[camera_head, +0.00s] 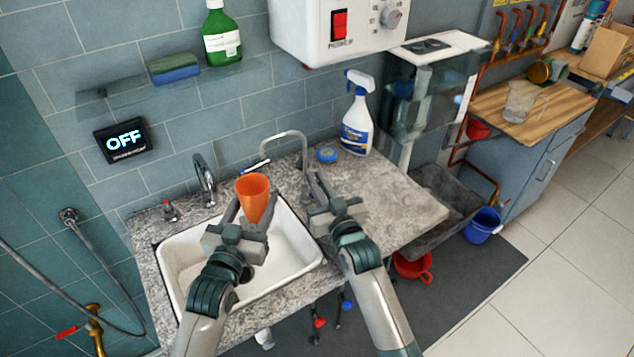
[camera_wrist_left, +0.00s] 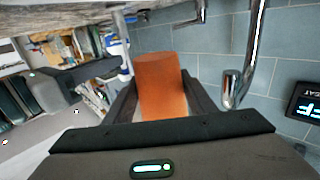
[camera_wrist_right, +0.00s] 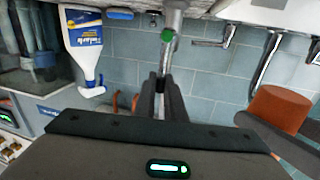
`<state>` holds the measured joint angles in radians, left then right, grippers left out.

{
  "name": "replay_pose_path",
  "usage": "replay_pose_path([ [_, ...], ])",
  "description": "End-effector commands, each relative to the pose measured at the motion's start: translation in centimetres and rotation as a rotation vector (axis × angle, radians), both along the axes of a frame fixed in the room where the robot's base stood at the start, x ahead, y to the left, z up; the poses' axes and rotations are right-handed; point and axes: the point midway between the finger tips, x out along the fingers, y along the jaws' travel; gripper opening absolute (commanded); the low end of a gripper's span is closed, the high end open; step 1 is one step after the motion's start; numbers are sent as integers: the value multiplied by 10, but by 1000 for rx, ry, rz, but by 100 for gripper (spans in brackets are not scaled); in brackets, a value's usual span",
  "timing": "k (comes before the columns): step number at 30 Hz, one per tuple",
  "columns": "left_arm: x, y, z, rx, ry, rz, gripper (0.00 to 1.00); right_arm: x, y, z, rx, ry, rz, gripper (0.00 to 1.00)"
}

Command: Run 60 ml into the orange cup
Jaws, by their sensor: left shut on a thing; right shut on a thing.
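The orange cup (camera_head: 254,195) is upright over the sink. My left gripper (camera_head: 250,212) is shut on it, and the cup also fills the space between the fingers in the left wrist view (camera_wrist_left: 162,85). The inside of the cup is too small to read for water. My right gripper (camera_head: 314,183) is shut on a grey metal tap lever with a green dot (camera_wrist_right: 169,38), at the sink's right edge. A thin chrome gooseneck spout (camera_head: 288,134) arches behind, between the two grippers. A thicker chrome faucet (camera_head: 205,180) stands left of the cup.
The white sink (camera_head: 300,268) is set in a granite counter (camera_head: 405,205). A spray bottle (camera_head: 357,125) and a blue round item (camera_head: 327,155) stand behind my right gripper. A wall display (camera_head: 124,142) reads OFF. A white heater box (camera_head: 345,28) hangs above.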

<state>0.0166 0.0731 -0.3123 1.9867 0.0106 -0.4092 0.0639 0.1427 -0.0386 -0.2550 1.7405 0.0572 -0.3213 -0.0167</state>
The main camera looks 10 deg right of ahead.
Motion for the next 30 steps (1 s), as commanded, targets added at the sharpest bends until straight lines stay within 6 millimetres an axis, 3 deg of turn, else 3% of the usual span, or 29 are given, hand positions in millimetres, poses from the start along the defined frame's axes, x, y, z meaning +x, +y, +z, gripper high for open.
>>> replay_pose_path([
  [11, 0, 0, 0, 0, 0, 0, 29, 6, -11, -1, 154, 78, -1, 0],
  [30, 0, 0, 0, 0, 0, 0, 29, 21, -41, -19, 658, 337, -1, 0],
])
